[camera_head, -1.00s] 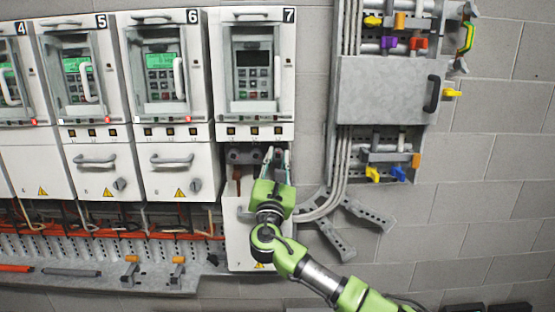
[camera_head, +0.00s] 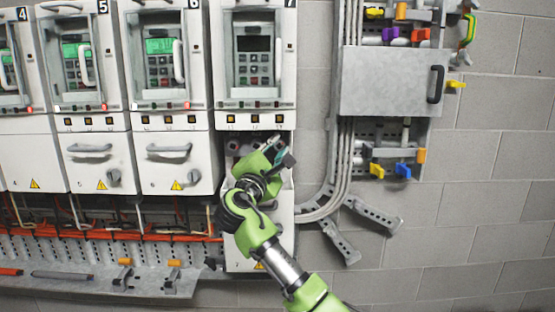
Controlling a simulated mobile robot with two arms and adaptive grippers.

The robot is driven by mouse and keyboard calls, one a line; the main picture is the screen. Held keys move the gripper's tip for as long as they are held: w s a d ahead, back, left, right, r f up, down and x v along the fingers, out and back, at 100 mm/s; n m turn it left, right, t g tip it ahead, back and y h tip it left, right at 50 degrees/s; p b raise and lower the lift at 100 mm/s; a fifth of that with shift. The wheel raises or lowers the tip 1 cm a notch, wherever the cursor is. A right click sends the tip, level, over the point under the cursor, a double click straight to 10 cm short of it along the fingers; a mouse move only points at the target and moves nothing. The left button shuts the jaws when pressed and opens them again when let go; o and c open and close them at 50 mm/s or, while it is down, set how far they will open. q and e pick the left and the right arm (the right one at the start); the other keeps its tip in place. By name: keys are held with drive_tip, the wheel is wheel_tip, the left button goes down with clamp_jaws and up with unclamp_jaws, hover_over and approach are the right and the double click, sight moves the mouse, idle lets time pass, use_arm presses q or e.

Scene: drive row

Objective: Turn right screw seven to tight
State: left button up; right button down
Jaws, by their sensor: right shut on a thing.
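Drive seven (camera_head: 254,91) is the rightmost unit in the head view. Its dark screen is blank, unlike the lit green screens of its neighbours. Below it, the lower cover (camera_head: 236,250) hangs down and the terminal space (camera_head: 232,146) is open. My right gripper (camera_head: 284,154) is at the right part of this space, tilted with its fingers toward the upper right. It is shut on the right screw, which the gripper and its fingers hide. My left gripper is not in view.
Drives four to six (camera_head: 161,88) stand to the left with lower covers closed. A grey shelf (camera_head: 75,281) with tools runs below them. Grey cables and a bracket (camera_head: 338,242) are close to the right of the arm. A grey box (camera_head: 391,82) hangs further right.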

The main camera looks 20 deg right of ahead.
drive_tip(key=m+g+b, duration=0.1)
drive_tip(key=m, duration=0.2)
drive_tip(key=shift+a, duration=0.1)
drive_tip(key=m, duration=0.2)
drive_tip(key=m+g, duration=0.1)
drive_tip(key=shift+r+m+g, duration=0.2)
drive_tip(key=shift+m+g, duration=0.1)
drive_tip(key=shift+m, duration=0.1)
drive_tip(key=m+g+y, duration=0.1)
drive_tip(key=m+y, duration=0.1)
drive_tip(key=m, duration=0.1)
drive_tip(key=shift+r+m+p, duration=0.15)
drive_tip(key=shift+m+p, duration=0.15)
drive_tip(key=shift+m, duration=0.1)
drive_tip(key=shift+m+g+y+p, duration=0.35)
drive_tip(key=shift+m+y, duration=0.15)
drive_tip(key=shift+m, duration=0.7)
drive_tip(key=c, duration=2.1)
unclamp_jaws()
drive_tip(key=shift+s+a+r, duration=0.1)
drive_tip(key=shift+s+a, duration=0.05)
drive_tip(key=shift+s, duration=0.2)
drive_tip(key=v, duration=1.1)
drive_tip(key=shift+s, duration=0.1)
